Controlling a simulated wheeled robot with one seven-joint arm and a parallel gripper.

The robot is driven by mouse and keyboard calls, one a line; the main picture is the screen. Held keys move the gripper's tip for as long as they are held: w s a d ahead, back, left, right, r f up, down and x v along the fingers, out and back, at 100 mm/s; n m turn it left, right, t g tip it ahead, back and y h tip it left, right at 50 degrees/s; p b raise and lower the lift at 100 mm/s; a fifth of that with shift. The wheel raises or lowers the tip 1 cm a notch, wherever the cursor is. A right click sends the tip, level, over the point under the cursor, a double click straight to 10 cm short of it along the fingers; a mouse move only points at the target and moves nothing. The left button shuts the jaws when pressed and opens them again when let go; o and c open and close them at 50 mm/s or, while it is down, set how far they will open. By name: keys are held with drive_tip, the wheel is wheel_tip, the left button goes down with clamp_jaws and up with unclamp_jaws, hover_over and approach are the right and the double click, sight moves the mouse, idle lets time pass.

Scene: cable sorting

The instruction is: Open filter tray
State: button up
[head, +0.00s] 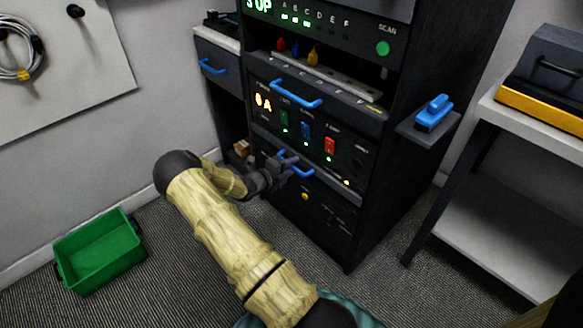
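A dark rack cabinet (376,185) stands in the middle. A lower front panel with a blue handle (304,172) sits beneath the row of coloured modules; it may be the filter tray, but I cannot read a label. The panel looks flush with the rack. My gripper (288,164) is at the left part of this handle, its fingers overlapping it in the head view. I cannot tell whether the fingers are closed around the bar or only beside it. My gripper and wrist hide the panel's left end.
Another blue handle (296,94) is above, over green, blue and red modules (330,146). A side shelf with a blue tool (434,111) juts out right. A green bin (98,251) stands on the floor at left. A table (490,205) stands at right. Carpet before the rack is clear.

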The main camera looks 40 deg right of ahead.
clamp_jaws()
